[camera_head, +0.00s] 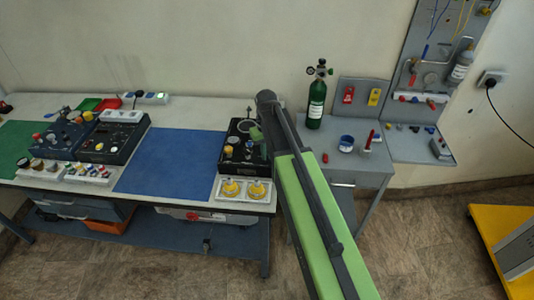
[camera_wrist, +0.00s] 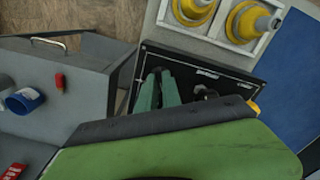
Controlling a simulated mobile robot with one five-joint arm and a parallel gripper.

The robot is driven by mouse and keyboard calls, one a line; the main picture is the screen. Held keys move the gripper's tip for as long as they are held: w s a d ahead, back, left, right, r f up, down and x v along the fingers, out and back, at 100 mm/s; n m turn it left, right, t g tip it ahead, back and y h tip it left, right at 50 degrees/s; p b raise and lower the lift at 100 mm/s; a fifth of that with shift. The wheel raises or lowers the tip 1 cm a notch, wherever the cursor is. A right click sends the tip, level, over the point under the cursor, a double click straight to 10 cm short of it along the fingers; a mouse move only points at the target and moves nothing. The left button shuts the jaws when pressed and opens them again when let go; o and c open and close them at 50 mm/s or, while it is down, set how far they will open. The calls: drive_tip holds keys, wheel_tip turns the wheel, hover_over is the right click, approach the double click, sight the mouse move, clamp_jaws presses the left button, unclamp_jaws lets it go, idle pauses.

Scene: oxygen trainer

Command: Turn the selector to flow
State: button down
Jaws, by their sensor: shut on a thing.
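The black control box (camera_head: 232,160) stands at the right end of the bench, and its dark panel (camera_wrist: 185,62) fills the middle of the wrist view. My gripper (camera_wrist: 158,78) has its two green fingers against this panel, close together with a narrow dark gap. It is shut on the selector, which is mostly hidden between the fingers. White labels (camera_wrist: 207,73) sit beside the fingers, too small to read. A dark knob (camera_wrist: 206,92) is to their right. In the head view my gripper (camera_head: 256,133) is above the box's right side, partly covered by my arm.

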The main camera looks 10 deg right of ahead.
drive_tip(key=m, duration=0.5)
drive_tip(key=shift+m, duration=0.3)
idle(0.4)
drive_tip(key=c, duration=1.5)
unclamp_jaws()
drive_tip(key=shift+r, duration=0.1)
wheel_tip(320, 180, up, 17)
drive_tip(key=p, duration=1.7)
drive_tip(key=shift+r, duration=0.1)
